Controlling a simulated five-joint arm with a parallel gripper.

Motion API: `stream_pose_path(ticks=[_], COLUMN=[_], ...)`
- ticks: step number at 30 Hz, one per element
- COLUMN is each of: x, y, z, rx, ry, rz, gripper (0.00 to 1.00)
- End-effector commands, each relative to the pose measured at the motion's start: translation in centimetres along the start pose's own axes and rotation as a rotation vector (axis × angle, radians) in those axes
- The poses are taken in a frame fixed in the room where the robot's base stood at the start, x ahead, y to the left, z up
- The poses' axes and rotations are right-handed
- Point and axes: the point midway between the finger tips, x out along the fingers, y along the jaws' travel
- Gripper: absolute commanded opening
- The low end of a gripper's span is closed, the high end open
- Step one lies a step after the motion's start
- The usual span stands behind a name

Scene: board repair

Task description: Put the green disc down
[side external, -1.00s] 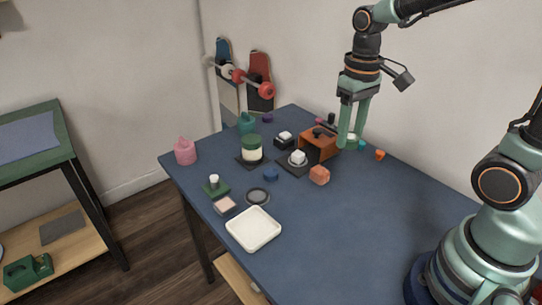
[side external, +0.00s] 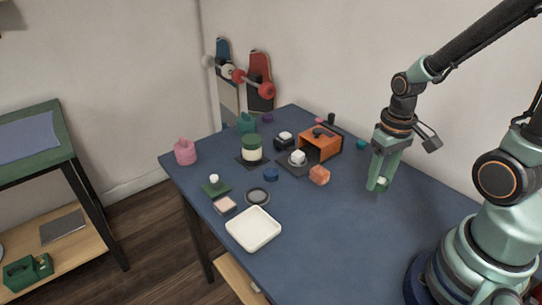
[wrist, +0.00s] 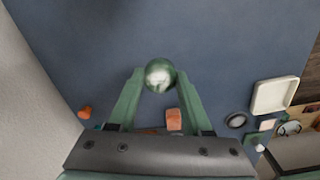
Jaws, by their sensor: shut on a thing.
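The green disc (wrist: 160,73) is a shiny, round green piece between my fingertips in the wrist view. In the side view a small pale and green bit of the disc (side external: 382,182) shows at the finger ends. My gripper (side external: 379,184) is shut on it, pointing down over the right part of the blue table. In the wrist view the fingers of my gripper (wrist: 158,80) press it from both sides. I cannot tell whether the disc touches the tabletop.
Bare blue tabletop (side external: 340,235) surrounds my gripper in front. An orange block (side external: 319,175) and an open orange box (side external: 320,143) stand to its left. A white tray (side external: 253,229) lies near the front edge. Several small items and jars crowd the far left.

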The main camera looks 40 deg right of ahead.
Motion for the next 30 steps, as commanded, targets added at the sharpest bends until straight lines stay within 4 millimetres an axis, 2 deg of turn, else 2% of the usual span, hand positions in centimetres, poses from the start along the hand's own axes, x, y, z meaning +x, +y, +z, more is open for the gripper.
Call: stream_pose_path(ticks=[3, 9, 16, 24, 30], x=[2.2, 4.5, 5.6, 8.2, 8.7], y=[0.0, 0.0, 0.0, 0.0, 0.0], z=[0.1, 0.0, 0.0, 0.0, 0.0], rx=[0.0, 0.0, 0.0, 0.0, 0.0], ry=[-0.009, -0.005, -0.002, -0.003, 0.0], rz=[0.0, 0.0, 0.0, 0.0, 0.0], gripper=[0.0, 0.0, 0.0, 0.0, 0.0])
